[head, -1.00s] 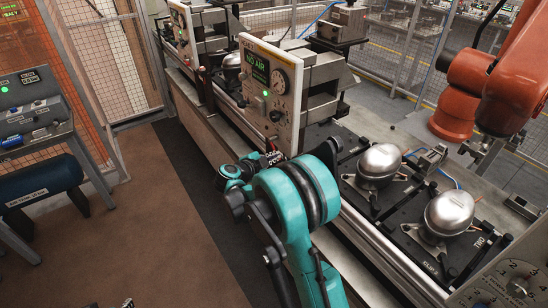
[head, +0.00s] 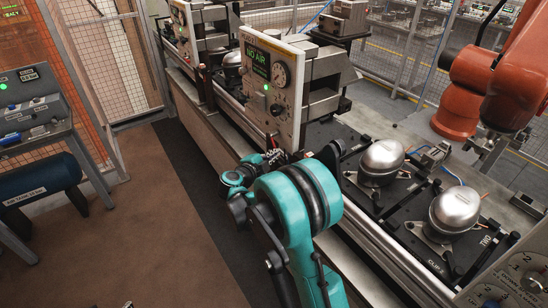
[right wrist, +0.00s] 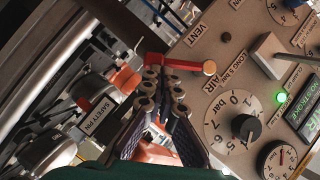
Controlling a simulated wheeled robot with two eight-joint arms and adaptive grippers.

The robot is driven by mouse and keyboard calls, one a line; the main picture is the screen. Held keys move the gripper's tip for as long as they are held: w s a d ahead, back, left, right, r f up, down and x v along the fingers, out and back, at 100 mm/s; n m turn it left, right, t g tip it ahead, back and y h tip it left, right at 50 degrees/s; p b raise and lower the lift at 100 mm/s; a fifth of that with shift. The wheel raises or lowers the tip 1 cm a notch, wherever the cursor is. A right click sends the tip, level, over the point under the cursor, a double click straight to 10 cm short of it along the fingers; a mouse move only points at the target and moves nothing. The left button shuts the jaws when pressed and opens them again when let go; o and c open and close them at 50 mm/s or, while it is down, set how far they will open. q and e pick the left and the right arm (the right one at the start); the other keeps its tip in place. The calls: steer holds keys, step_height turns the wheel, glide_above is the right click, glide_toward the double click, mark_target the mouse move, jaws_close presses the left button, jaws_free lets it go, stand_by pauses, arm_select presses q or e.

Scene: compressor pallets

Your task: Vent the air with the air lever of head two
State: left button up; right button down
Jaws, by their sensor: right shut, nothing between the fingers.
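The air lever (right wrist: 187,65) shows in the right wrist view as a red bar with a brass-coloured end. In the head view my right gripper (head: 273,157) is at the lower edge of the nearer head's panel (head: 287,112), partly behind my arm. My left gripper is out of view.
A pressure dial (right wrist: 233,118) and a lit green lamp (right wrist: 281,97) are on the panel. A grey lever (right wrist: 268,55) sticks out near it. Two silver compressors (head: 382,157) stand on pallets at right. An orange robot arm (head: 490,80) stands behind.

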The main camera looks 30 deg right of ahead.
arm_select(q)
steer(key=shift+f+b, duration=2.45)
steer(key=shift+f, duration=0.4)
arm_select(e)
steer(key=shift+w+a+f+m+t+h, duration=0.1)
steer(key=shift+w+f+m+t+h, duration=0.65)
steer(key=shift+w+f+m, duration=0.7)
